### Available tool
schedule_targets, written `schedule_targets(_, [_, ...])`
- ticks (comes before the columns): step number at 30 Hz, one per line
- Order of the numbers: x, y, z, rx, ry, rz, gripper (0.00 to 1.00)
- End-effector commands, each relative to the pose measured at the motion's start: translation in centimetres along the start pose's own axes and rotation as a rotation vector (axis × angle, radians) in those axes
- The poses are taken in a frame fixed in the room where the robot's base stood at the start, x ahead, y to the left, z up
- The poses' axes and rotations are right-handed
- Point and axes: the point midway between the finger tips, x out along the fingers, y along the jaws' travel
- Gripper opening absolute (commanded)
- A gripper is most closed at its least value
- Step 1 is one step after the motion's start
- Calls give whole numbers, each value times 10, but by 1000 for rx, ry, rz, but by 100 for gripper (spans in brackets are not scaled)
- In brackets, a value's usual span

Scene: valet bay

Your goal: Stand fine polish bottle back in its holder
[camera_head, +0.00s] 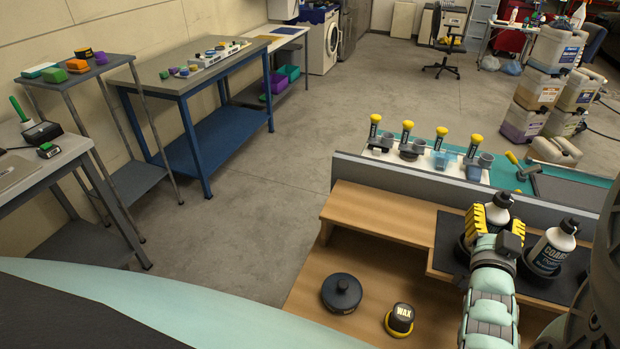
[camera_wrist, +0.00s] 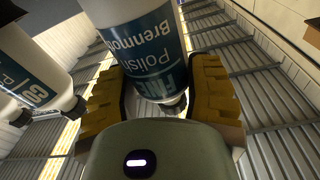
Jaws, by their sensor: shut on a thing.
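The fine polish bottle (camera_head: 501,206), white with a dark cap, stands roughly upright in the head view. My gripper (camera_head: 488,220) is shut on it, and its yellow finger pads press on both sides. In the wrist view the pads of my gripper (camera_wrist: 158,88) flank the bottle's blue "Polish" label (camera_wrist: 148,50). A dark round holder (camera_head: 463,248) shows partly beside and below my gripper on a black mat. My gripper hides the bottle's base, so I cannot tell whether it is inside the holder or above it.
The coarse bottle (camera_head: 555,243) stands close on the right in its dark holder (camera_head: 531,267); it also shows in the wrist view (camera_wrist: 35,75). A grey panel (camera_head: 440,192) runs behind.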

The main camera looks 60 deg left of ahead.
Motion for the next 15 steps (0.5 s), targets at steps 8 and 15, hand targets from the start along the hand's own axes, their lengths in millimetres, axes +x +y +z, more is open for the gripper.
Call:
schedule_targets(8, [0,0,-1,0,4,-1,10])
schedule_targets(15, [0,1,3,0,4,-1,10])
